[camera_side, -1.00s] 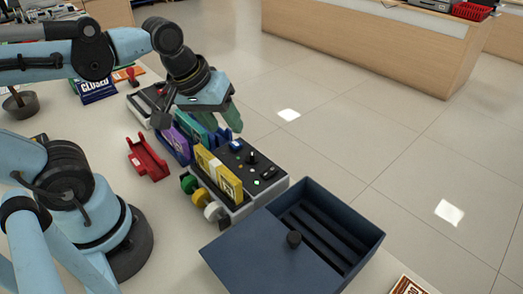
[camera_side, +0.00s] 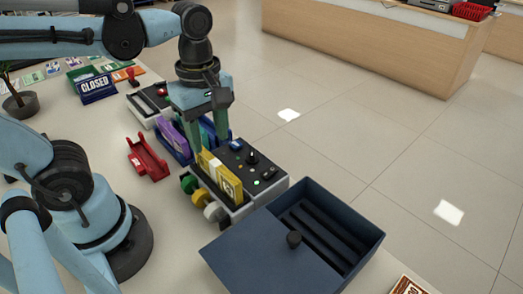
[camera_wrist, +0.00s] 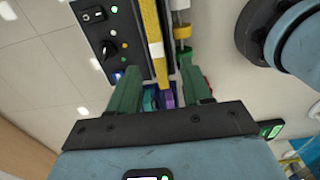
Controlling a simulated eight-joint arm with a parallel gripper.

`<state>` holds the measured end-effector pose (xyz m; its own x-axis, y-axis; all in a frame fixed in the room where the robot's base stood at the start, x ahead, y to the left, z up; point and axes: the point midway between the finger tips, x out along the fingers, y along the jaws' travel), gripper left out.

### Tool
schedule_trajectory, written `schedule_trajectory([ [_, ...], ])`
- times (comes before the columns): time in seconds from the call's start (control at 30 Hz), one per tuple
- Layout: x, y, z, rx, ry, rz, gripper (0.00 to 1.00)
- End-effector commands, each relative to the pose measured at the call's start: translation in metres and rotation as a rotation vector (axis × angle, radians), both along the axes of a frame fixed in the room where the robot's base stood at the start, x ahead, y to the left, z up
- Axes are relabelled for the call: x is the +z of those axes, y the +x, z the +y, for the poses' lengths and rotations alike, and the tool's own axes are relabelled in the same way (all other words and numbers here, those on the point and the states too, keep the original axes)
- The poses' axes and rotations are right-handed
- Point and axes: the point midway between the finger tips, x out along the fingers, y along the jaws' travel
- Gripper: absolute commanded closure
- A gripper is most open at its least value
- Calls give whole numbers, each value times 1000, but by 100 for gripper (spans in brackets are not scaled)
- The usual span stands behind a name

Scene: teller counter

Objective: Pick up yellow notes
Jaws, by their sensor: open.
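The yellow notes (camera_side: 219,175) stand on edge as a bundle with a pale band, at the left side of a dark-topped machine in the side view. In the wrist view the yellow notes (camera_wrist: 152,32) run down from the top edge as a narrow strip with a pale band. My gripper (camera_side: 207,150) points down just behind the notes, over the purple and teal bundles. In the wrist view my gripper's green fingers (camera_wrist: 163,82) are apart, with the near end of the notes lying between them in the picture. Nothing is visibly held.
The machine (camera_side: 262,181) has knobs, lights and coloured rollers. A blue holder (camera_side: 178,153) with purple notes (camera_side: 172,137) stands behind it. A red tray (camera_side: 150,160) is to the left, and a navy box (camera_side: 265,262) with a partly open lid is in front.

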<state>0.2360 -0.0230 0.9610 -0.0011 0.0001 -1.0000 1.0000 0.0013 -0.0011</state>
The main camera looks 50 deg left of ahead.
Motion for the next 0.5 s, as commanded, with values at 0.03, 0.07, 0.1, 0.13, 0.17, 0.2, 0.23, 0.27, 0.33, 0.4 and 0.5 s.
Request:
schedule_trajectory([
  [0.03,-7,0,0,0,0,0,51],
  [0.07,-11,0,0,-1,0,0,51],
  [0.1,-15,0,0,-1,0,-1,51],
  [0.13,-18,0,0,-1,0,-1,51],
  [0.17,-20,0,0,-1,0,-1,51],
  [0.2,-23,0,0,-1,0,-1,51],
  [0.23,-25,0,0,-1,0,-1,51],
  [0.27,-26,0,0,-1,0,-1,51],
  [0.33,-28,0,0,-1,0,-1,51],
  [0.4,-30,0,0,-2,0,-1,51],
  [0.5,-36,2,0,-2,0,-1,51],
])
